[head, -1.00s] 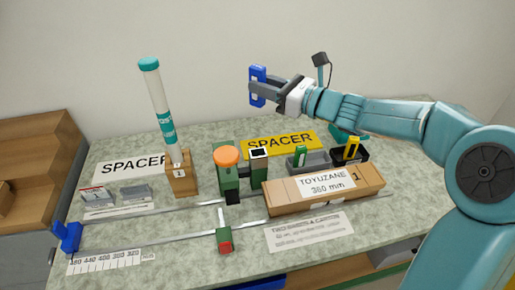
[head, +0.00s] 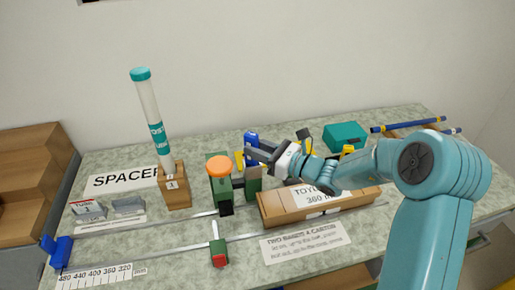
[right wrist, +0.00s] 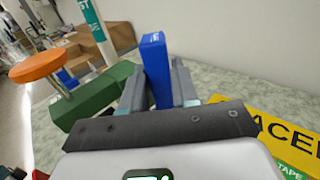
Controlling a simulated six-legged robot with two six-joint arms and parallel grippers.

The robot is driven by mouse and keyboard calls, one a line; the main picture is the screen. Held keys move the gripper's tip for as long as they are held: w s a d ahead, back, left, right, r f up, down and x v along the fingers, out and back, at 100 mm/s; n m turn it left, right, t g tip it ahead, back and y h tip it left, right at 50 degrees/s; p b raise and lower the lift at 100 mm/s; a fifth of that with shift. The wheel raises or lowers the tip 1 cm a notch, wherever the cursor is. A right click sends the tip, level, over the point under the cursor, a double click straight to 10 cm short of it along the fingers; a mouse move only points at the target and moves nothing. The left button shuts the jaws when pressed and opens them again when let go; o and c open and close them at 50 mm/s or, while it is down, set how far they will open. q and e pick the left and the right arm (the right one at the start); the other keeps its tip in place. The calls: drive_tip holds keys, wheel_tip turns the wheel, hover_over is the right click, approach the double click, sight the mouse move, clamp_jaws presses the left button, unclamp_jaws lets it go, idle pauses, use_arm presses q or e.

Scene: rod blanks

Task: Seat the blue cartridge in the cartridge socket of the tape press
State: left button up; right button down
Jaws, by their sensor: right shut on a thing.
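The blue cartridge (head: 251,138) is upright between the fingers of my right gripper (head: 255,152), which is shut on it. It also shows in the right wrist view (right wrist: 155,66), standing up between the two grey fingers. The tape press (head: 222,190) is green with an orange round top (head: 219,167). In the head view the cartridge appears just behind and right of the press. In the right wrist view the green press body (right wrist: 92,108) lies left of the fingers. I cannot make out the cartridge socket or tell whether the cartridge touches the press. My left gripper is not in view.
A clear tube with teal cap (head: 150,120) stands in a wooden block (head: 178,190) left of the press. A long cardboard box (head: 285,208) lies at its right, under my right arm. Rails cross the front. A teal box (head: 345,137) stands at the back right.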

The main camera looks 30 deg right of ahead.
drive_tip(key=shift+f, duration=0.15)
drive_tip(key=c, duration=0.8)
unclamp_jaws()
drive_tip(key=shift+c, duration=0.2)
drive_tip(key=shift+r, duration=0.25)
drive_tip(key=b+v, duration=0.1)
drive_tip(key=v, duration=1.1)
drive_tip(key=shift+f, duration=0.1)
